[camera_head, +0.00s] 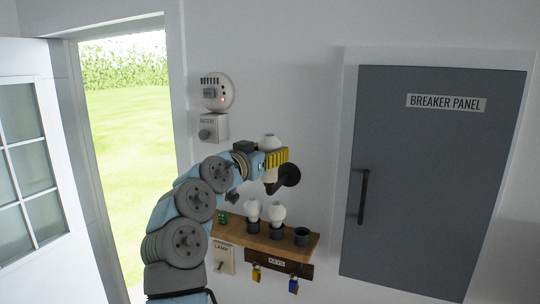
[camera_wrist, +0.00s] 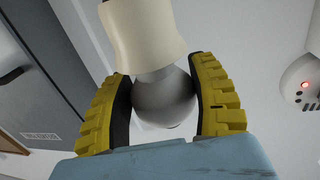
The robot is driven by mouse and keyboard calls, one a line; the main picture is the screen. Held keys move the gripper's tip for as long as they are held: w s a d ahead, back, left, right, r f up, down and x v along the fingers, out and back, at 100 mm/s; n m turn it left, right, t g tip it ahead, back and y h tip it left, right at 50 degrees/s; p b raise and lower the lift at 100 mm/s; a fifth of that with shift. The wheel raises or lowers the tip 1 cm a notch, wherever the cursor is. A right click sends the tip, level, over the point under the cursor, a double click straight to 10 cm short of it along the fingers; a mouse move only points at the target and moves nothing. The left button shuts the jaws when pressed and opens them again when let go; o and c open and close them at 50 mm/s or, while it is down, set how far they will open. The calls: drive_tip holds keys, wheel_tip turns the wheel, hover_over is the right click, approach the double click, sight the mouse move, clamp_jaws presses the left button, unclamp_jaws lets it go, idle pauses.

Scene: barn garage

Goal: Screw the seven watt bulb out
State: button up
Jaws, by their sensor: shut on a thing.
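In the wrist view, my gripper (camera_wrist: 164,105) has its two yellow ribbed fingers closed around a white round bulb (camera_wrist: 164,98). The bulb's neck meets a cream socket (camera_wrist: 145,35); I cannot tell how far it is seated in it. Two more white bulbs (camera_head: 253,210) (camera_head: 277,214) stand in dark holders on the wooden shelf (camera_head: 230,231) below. No wattage marking is readable.
A third dark holder (camera_head: 302,236) on the shelf is empty. Keys (camera_head: 293,286) hang below the shelf, beside a lamp switch (camera_head: 222,257). A detector (camera_head: 217,91) and battery box (camera_head: 212,127) are on the wall. The breaker panel (camera_head: 430,180) is shut at right; a doorway is open at left.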

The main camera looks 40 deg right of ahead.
drive_tip(key=shift+f+n+t+y+b, duration=0.1)
drive_tip(key=shift+n+t+y+b, duration=1.3)
drive_tip(key=shift+b, duration=1.35)
drive_tip(key=shift+f+n+t+y+b, duration=0.1)
drive_tip(key=shift+n+t+y+b, duration=0.4)
drive_tip(key=shift+n+t+b, duration=1.25)
drive_tip(key=shift+r+m+t+y+b, duration=0.3)
drive_tip(key=shift+t+b, duration=0.35)
drive_tip(key=shift+b, duration=0.95)
drive_tip(key=shift+f+n+t+y+b, duration=0.25)
drive_tip(key=shift+n+t+y+b, duration=0.3)
drive_tip(key=shift+b, duration=0.5)
drive_tip(key=shift+n+t+y+b, duration=1.25)
drive_tip(key=shift+y+b, duration=0.6)
drive_tip(key=shift+b, duration=0.65)
drive_tip(key=shift+d+n+t+y+b, duration=0.1)
drive_tip(key=shift+n+t+y+b, duration=0.2)
drive_tip(key=shift+n+y, duration=0.45)
drive_tip(key=shift+r+y+p, duration=0.2)
drive_tip(key=shift+y+p, duration=0.25)
drive_tip(key=shift+n+t+y, duration=0.3)
drive_tip(key=shift+n+y, duration=0.1)
drive_tip(key=shift+n+y+p, duration=0.6)
drive_tip(key=shift+y+p, duration=0.25)
drive_tip(key=shift+y, duration=0.25)
